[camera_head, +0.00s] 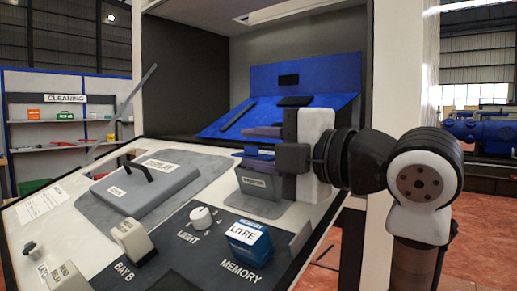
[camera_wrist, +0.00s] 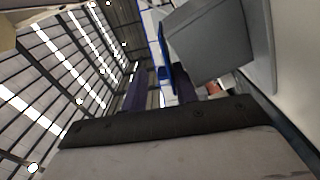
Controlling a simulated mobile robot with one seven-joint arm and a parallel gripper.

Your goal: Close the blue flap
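A grey box (camera_head: 262,185) with a white label stands on the sloped panel. A small blue flap (camera_head: 258,153) shows at its top and juts out level from it. In the wrist view the blue flap (camera_wrist: 164,55) appears nearly edge-on beside the grey box (camera_wrist: 208,45). My gripper (camera_head: 256,147) reaches in from the right, with one dark finger above the flap and one below. In the wrist view my gripper (camera_wrist: 161,88) is open, with the flap in line with the gap between its fingers. I cannot tell whether a finger touches the flap.
Behind my gripper is a larger blue sloped panel (camera_head: 228,127) with black strips. The console carries a grey lid with a black handle (camera_head: 145,190), a white knob (camera_head: 201,217), a blue LITRE box (camera_head: 248,243) and a beige block (camera_head: 132,240). A dark side wall stands at the back.

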